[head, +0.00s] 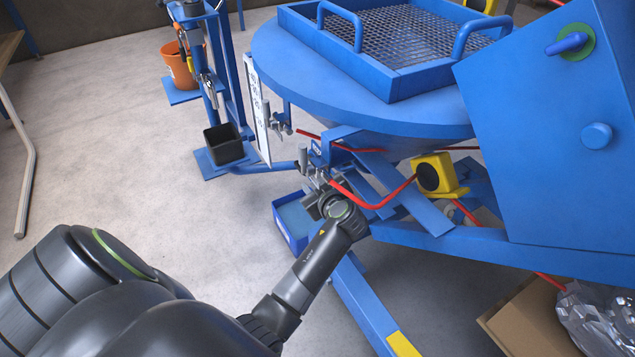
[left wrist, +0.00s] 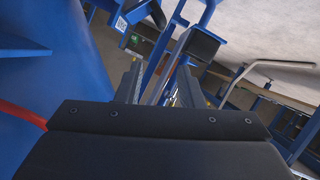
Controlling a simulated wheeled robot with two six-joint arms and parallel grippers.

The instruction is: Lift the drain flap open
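The blue mixer's round bowl (head: 360,85) has a blue bracket (head: 338,139) under its rim, with small metal fittings beside it. I cannot tell for sure which part there is the drain flap. My left gripper (head: 314,176) is just below and in front of this bracket, close to a bent red line (head: 375,206). In the left wrist view its two fingers (left wrist: 157,85) stand apart, with blue frame parts seen through the gap. I see nothing held between them. Whether a fingertip touches anything is hidden. My right gripper is not in view.
A blue bin (head: 290,222) stands on the floor below my left gripper. A yellow-and-black unit (head: 437,176) and blue frame beams are to its right. A scale plate (head: 256,110) hangs at the left. A cardboard box (head: 525,318) lies bottom right.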

